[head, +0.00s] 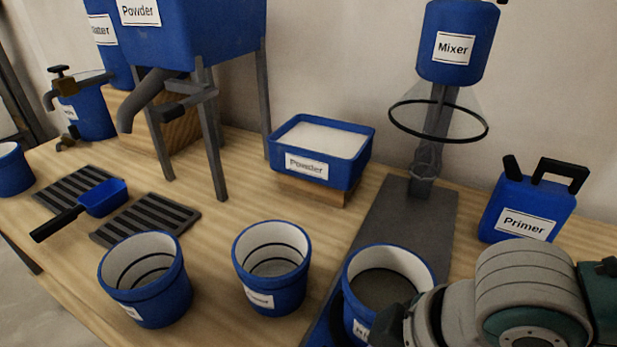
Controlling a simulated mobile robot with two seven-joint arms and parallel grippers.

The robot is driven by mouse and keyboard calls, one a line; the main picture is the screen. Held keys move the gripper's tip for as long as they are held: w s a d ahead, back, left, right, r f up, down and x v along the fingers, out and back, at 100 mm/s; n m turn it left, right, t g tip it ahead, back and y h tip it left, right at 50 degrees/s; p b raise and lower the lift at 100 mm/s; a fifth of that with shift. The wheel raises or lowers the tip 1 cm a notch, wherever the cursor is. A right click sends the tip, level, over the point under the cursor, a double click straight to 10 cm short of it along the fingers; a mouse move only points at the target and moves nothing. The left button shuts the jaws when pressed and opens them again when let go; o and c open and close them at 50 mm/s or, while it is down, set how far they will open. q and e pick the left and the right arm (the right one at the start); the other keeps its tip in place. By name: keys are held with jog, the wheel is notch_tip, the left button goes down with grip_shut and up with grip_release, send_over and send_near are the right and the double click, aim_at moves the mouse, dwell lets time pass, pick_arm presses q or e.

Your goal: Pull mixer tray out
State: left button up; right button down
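The mixer (457,50) is a blue labelled motor head on a grey column at the back right, with a clear guard and black ring below it. Its tray (405,215) is a long dark grey plate reaching from the column toward the front edge. A blue bucket (362,292) with a pale inside stands upright on the tray's front part. My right gripper (392,326) is at the bucket's front right side, partly hidden by my own arm and cut by the lower edge. Its finger opening and any contact cannot be made out. My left gripper is out of view.
Two empty-looking blue buckets (146,285) (271,272) stand left of the tray. A powder bin (318,158) stands behind them on a wooden block. A primer canister (525,212) is at the right. A blue scoop (102,198) lies on grey slotted racks at left.

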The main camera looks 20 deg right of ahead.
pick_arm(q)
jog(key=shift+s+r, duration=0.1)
pick_arm(e)
jog(key=shift+s+a, duration=0.1)
jog(key=shift+a, duration=0.05)
jog(key=c, duration=0.7)
grip_release()
